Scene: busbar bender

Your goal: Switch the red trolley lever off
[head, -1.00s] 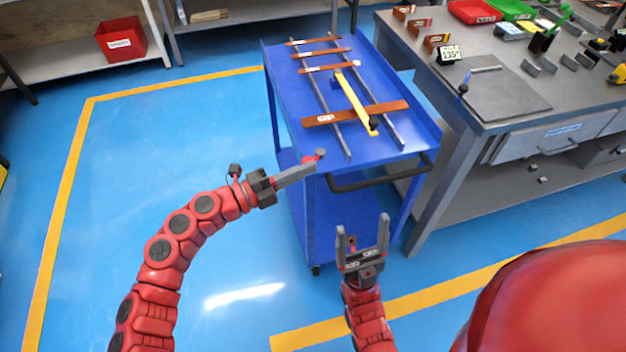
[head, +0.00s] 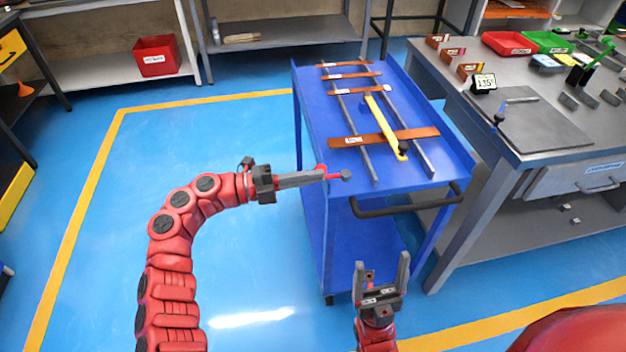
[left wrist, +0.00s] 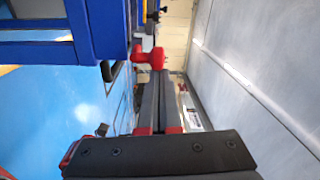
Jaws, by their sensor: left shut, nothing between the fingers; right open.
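The blue trolley (head: 340,235) stands right of centre in the head view. A small red lever (head: 333,176) with a grey round end sits at its near left corner. My left gripper (head: 319,176) is shut and empty, its tips at the lever, pointing right. In the left wrist view the shut fingers (left wrist: 158,85) reach up to a rounded red part (left wrist: 150,57) beside the blue trolley frame (left wrist: 60,45). Whether they touch it is unclear. My right gripper (head: 381,272) is open and empty, low in front of the trolley.
Copper bars (head: 385,137) and a yellow-handled tool (head: 387,128) lie on the trolley top. Its dark push handle (head: 405,208) juts out at the front. A grey workbench (head: 530,135) stands close on the right. The blue floor to the left is clear.

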